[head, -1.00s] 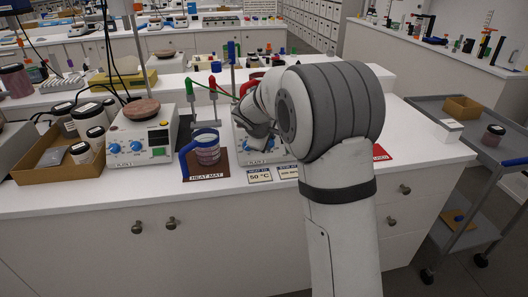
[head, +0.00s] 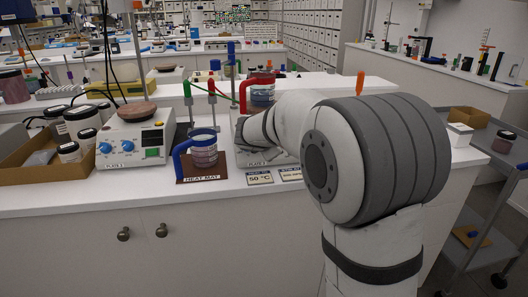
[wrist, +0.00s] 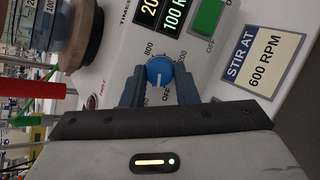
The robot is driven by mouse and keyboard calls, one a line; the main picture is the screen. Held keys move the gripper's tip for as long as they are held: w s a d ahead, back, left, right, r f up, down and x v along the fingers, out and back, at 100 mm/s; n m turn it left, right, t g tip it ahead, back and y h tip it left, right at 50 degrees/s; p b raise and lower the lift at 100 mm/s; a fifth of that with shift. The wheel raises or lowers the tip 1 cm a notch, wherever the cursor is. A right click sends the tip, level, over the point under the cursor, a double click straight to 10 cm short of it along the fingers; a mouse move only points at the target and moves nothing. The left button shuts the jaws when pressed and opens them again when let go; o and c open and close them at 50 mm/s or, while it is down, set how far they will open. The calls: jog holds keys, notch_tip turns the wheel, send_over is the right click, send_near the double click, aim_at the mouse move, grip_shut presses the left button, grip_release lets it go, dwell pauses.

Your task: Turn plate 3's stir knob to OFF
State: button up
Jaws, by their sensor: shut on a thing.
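In the wrist view a round blue knob (wrist: 159,71) sits on the pale panel of a hot plate, between the two fingers of my gripper (wrist: 159,88). The gripper is shut on it. A white mark on the knob points toward the bottom of the picture, roughly toward the printed OFF. Other dial figures, such as 800, show around it. In the head view my gripper (head: 252,142) is at the front of the hot plate (head: 282,158) right of the heat mat; my arm hides the knob and most of the panel.
A card (wrist: 263,61) reads STIR AT 600 RPM. A green switch (wrist: 208,17) is beside the displays. A beaker with a red handle (head: 262,88) stands on the plate. Left are a blue-handled mug (head: 203,150) on a heat mat (head: 186,179) and another hot plate (head: 130,148).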

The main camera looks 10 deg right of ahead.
jog(key=shift+s+d+f+n+t+y+b, duration=0.15)
jog(key=shift+n+t+b, duration=0.25)
jog(key=shift+n+b, duration=0.55)
jog(key=shift+w+a+n+t+y+b, duration=0.1)
jog(key=shift+n+t+y+b, duration=0.25)
jog(key=shift+n, duration=1)
jog(key=shift+d, duration=0.1)
jog(key=o, duration=1)
jog(key=p+v, duration=0.1)
jog(key=v, duration=0.7)
